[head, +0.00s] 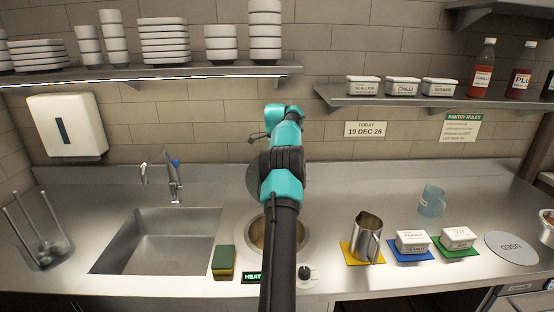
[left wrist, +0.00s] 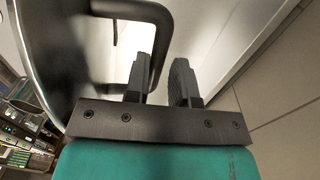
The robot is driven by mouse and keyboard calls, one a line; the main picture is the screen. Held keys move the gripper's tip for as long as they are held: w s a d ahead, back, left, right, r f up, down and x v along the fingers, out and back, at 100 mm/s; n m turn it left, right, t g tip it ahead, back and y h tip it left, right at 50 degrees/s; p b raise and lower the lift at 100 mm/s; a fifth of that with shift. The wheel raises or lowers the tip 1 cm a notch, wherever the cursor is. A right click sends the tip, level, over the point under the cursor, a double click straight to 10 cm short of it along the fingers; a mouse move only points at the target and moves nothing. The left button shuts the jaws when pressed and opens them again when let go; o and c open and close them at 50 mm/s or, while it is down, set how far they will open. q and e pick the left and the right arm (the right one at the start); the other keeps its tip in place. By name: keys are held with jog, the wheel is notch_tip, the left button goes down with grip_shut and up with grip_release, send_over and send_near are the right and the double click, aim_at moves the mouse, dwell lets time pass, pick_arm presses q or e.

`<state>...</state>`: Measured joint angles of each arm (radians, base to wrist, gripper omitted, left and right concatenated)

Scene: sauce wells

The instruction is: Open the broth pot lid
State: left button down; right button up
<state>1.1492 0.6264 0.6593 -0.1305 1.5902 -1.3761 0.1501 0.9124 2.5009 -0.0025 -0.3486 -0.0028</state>
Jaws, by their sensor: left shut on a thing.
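The broth pot (head: 256,236) is a round well in the counter, partly hidden behind my left arm; its inside shows. The grey lid (head: 252,179) stands tilted up above the back of the well, mostly hidden by the arm. In the left wrist view the lid's dark looped handle (left wrist: 160,32) runs down between the fingertips of my left gripper (left wrist: 160,80), which is shut on it. The fingertips are hidden in the head view. My right gripper is in neither view.
A green-and-yellow sponge (head: 223,262) lies left of the pot, beside the sink (head: 160,240). A heat label (head: 253,277) and a knob (head: 305,272) are in front. A metal jug (head: 367,237) and labelled tubs (head: 413,242) stand to the right.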

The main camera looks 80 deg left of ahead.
pick_arm(q)
jog(key=c, duration=1.1)
grip_release()
jog(key=shift+a+f, duration=0.1)
jog(key=shift+f, duration=0.05)
notch_tip(320, 180, up, 4)
jog(key=shift+f, duration=0.2)
jog(key=shift+d, duration=0.25)
jog(key=shift+d, duration=0.1)
jog(key=shift+s+d+r, duration=0.25)
jog(key=shift+s+d, duration=0.35)
jog(key=shift+d, duration=1.9)
jog(key=shift+s+d+r, duration=0.2)
jog(key=shift+s+d, duration=0.35)
jog(key=shift+d, duration=1.95)
jog(key=shift+s+d+r, duration=0.25)
jog(key=shift+s+d, duration=0.35)
jog(key=shift+d, duration=1.9)
